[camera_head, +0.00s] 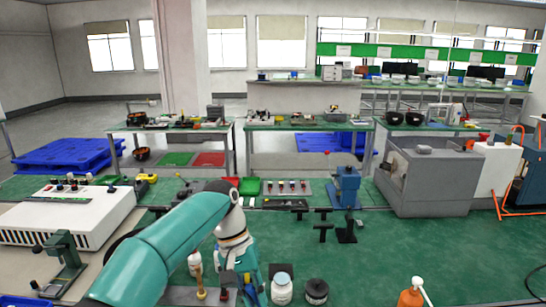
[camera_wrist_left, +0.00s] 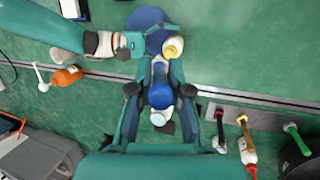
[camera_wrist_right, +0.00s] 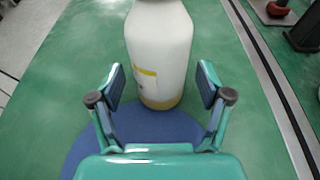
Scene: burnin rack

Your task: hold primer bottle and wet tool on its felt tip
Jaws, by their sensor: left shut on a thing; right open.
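The primer bottle, white with a yellow band (camera_wrist_right: 160,55), stands upright on a blue round base (camera_wrist_right: 85,150). My right gripper (camera_wrist_right: 160,80) is open, its fingers apart on either side of the bottle's lower part. In the left wrist view the bottle (camera_wrist_left: 173,47) shows from above, beside my right gripper (camera_wrist_left: 138,45). My left gripper (camera_wrist_left: 160,68) is shut on a blue-handled tool (camera_wrist_left: 160,95) with pale ends, close to the bottle. The tool's exact contact with the felt tip is hidden. The head view does not show the right gripper.
The green bench is clear between dark jar and orange bottle.

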